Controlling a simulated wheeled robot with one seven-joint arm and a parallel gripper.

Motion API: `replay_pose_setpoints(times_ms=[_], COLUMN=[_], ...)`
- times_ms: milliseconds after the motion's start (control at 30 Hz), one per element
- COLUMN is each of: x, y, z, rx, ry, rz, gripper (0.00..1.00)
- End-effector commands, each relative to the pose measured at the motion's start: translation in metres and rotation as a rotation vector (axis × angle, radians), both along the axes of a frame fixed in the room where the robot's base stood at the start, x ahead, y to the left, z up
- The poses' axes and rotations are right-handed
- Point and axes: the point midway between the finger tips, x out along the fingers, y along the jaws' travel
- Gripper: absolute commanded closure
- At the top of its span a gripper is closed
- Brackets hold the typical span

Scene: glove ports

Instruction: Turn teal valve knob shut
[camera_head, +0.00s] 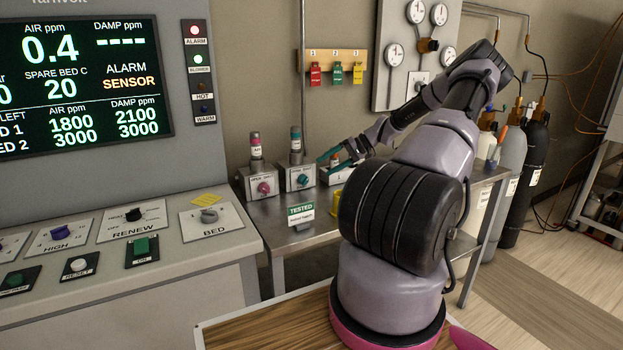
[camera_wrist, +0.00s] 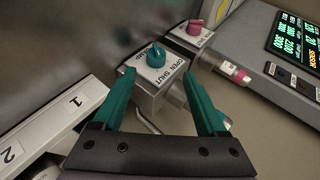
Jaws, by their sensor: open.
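My gripper (camera_wrist: 158,75) has teal fingers spread wide and empty. In the wrist view the knob lies between and just beyond the fingertips, apart from both. In the head view my gripper (camera_head: 328,156) is above and right of the knob.
A matching valve box with a pink knob (camera_head: 264,188) stands left of the teal one. A numbered white box (camera_head: 338,173) is close on the right. A green TESTED sign (camera_head: 301,213) stands in front.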

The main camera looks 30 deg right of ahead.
Motion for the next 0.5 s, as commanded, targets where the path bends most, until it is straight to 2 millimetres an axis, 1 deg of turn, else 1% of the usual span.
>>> replay_pose_setpoints(times_ms=[33,100,267,367,500], x=[-0.003,-0.005,-0.011,-0.01,-0.005], y=[0.005,0.008,0.011,0.013,0.021], z=[0.008,0.015,0.023,0.023,0.012], rx=[-0.068,-0.142,-0.247,-0.268,-0.268], ry=[0.005,0.01,0.012,0.012,0.012], rz=[-0.008,-0.028,-0.064,-0.074,-0.074], gripper=[0.25,0.25,0.25,0.25,0.25])
